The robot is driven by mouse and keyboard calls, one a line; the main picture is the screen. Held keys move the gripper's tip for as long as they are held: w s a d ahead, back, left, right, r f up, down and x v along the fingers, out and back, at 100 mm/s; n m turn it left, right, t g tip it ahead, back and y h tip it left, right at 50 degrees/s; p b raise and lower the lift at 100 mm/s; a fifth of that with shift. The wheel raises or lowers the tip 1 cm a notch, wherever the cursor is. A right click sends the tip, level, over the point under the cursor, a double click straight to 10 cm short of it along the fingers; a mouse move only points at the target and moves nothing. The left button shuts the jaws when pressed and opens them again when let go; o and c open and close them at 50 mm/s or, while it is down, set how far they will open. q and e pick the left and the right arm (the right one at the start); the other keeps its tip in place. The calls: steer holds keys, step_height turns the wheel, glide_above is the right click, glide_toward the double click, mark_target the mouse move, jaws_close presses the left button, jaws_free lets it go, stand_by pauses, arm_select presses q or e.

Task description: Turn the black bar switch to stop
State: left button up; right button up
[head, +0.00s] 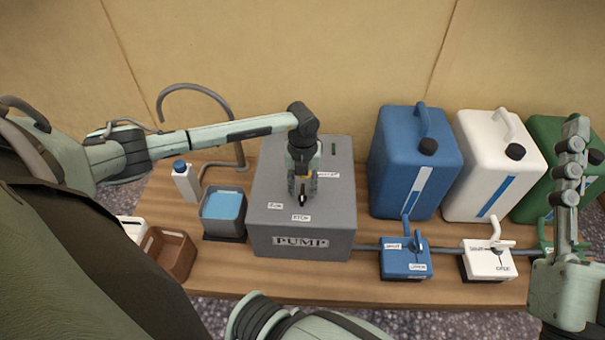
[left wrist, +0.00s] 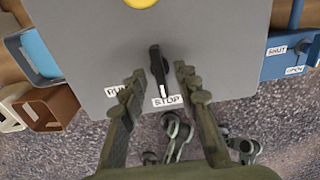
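The black bar switch (head: 302,197) is on top of the grey pump box (head: 262,223). In the left wrist view the black bar switch (left wrist: 158,66) has its white-tipped end toward the STOP label (left wrist: 167,100); the RUN label (left wrist: 114,91) is to its left. My left gripper (head: 303,187) is over the box, pointing down. In the wrist view its fingers (left wrist: 160,73) stand apart on either side of the bar, with a gap on both sides. My right gripper (head: 577,135) is raised at the right edge, away from the switch; its opening is not clear.
Blue (head: 394,160), white (head: 475,155) and green (head: 545,150) jerrycans stand at the right. Blue (head: 405,262) and white (head: 487,262) valve boxes sit on the pipe. A grey tub of blue liquid (head: 223,226), a white bottle (head: 184,183) and a brown bin (head: 172,262) are left.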

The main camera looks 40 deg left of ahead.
mark_target(303, 193)
arm_select(q)
step_height(303, 193, up, 11)
steer(key=shift+r, duration=0.15)
stand_by(0.6)
